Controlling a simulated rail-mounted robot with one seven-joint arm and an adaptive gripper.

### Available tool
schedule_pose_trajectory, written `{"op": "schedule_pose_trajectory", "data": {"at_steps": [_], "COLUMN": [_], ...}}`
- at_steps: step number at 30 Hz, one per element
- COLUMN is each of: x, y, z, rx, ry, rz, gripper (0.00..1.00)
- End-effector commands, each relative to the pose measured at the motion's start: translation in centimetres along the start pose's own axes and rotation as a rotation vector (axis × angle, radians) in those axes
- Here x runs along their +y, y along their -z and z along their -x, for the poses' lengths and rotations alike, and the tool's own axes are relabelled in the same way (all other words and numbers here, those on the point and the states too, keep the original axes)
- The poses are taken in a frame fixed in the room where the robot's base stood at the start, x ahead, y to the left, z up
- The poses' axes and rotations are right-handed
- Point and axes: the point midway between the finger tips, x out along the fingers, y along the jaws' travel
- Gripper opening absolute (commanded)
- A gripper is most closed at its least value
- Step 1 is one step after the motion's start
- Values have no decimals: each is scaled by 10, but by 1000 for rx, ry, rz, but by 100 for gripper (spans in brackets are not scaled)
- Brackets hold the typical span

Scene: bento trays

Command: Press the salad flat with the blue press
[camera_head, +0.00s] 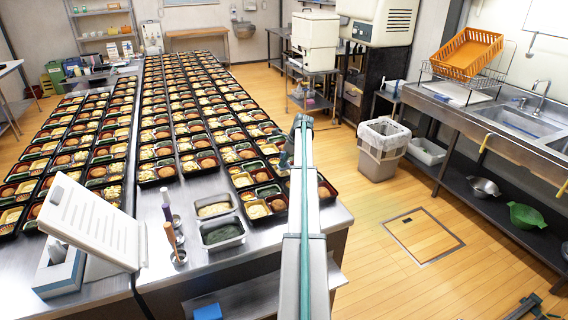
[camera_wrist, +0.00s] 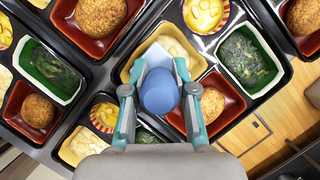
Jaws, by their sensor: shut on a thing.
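In the wrist view my gripper (camera_wrist: 158,92) is shut on the rounded handle of the blue press (camera_wrist: 157,60). The press's paler flat plate lies beyond the handle, over a yellow square dish. Pale salad (camera_wrist: 180,46) shows in that dish at the plate's upper right edge; the rest of it is hidden by the press. I cannot tell whether the plate touches the salad. The dish sits in a black bento tray (camera_wrist: 212,44). In the head view my gripper (camera_head: 285,160) is small, over the right side of the tray rows, and the press is not clear there.
Brown patties in red dishes (camera_wrist: 101,14) and greens in white-rimmed dishes (camera_wrist: 249,57) crowd around the press. A steel pan of pale food (camera_head: 214,209) and one of greens (camera_head: 222,233) stand on the counter, beside two upright handled tools (camera_head: 171,236). Open floor lies right.

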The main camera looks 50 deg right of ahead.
Motion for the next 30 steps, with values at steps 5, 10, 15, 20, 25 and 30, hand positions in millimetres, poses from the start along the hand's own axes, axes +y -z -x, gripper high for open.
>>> {"op": "schedule_pose_trajectory", "data": {"at_steps": [5,10,15,20,25,30], "x": [0,0,0,0,0,0], "y": [-6,-11,-16,-20,-22,-22], "z": [14,26,37,48,53,52], "rx": [0,0,-1,-1,-1,-1], "ry": [0,0,1,1,1,1], "rz": [0,0,0,0,0,0], "gripper": [0,0,0,0,0,0]}}
